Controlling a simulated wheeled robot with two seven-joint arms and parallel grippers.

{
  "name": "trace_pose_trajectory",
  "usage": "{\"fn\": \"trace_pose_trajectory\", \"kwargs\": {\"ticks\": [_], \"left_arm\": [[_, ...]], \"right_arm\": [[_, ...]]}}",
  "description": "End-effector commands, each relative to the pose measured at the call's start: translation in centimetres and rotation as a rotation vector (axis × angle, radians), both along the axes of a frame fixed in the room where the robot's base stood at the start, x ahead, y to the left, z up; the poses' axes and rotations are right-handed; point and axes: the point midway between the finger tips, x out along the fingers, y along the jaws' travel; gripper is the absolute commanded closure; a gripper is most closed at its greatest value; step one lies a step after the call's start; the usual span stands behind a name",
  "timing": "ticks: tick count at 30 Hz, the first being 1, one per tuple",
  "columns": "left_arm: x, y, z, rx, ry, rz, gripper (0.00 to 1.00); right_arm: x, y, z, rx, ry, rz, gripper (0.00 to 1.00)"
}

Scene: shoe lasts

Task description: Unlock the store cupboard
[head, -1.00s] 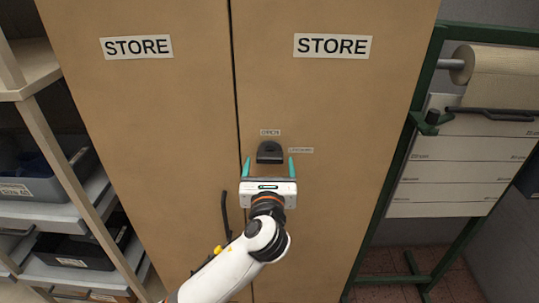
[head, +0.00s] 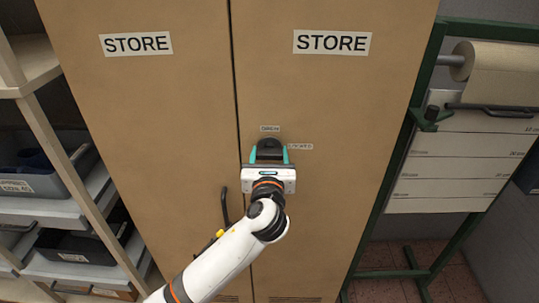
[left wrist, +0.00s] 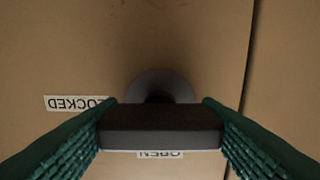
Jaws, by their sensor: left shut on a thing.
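The store cupboard (head: 330,100) has two brown doors, each with a STORE sign, and they look shut. A dark lock knob (head: 269,146) is on the right door, with a small label above it and a LOCKED label (head: 299,147) to its right. My left gripper (head: 269,154) is shut on the knob, one teal finger on each side. In the left wrist view the knob's bar (left wrist: 160,127) spans between the green fingers, in front of a round base (left wrist: 162,84). There the LOCKED label (left wrist: 77,103) is upside down at left and the OPEN label (left wrist: 160,154) is partly hidden below the bar.
A dark door handle (head: 225,206) is at the left of my wrist, near the seam between the doors. A shelf with grey bins (head: 50,185) stands at left. A green frame (head: 415,135) with a paper roll (head: 495,65) stands at right.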

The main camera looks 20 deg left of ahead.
Motion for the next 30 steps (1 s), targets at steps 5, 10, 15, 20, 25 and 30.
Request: {"fn": "trace_pose_trajectory", "kwargs": {"ticks": [5,10,15,20,25,30], "left_arm": [[-0.01,0.00,-0.02,-0.038,-0.009,0.000,0.65],[-0.01,0.00,0.01,-0.125,-0.034,0.000,0.65],[-0.02,-0.04,0.04,-0.258,-0.072,0.000,0.65],[-0.02,-0.06,-0.01,-0.405,-0.114,0.000,0.65],[-0.01,-0.04,-0.04,-0.562,-0.160,0.000,0.65],[-0.01,-0.03,-0.10,-0.716,-0.205,0.001,0.65]], "right_arm": [[-0.01,0.21,0.17,0.003,0.001,0.000,0.64],[-0.02,0.27,0.47,0.003,0.001,-0.001,0.64],[-0.03,0.26,0.79,0.003,0.001,-0.001,0.64],[-0.04,0.24,0.94,0.003,0.001,-0.001,0.64],[-0.04,0.22,0.93,0.003,0.001,-0.001,0.64],[-0.05,0.20,0.78,0.002,0.001,-0.002,0.64]]}}
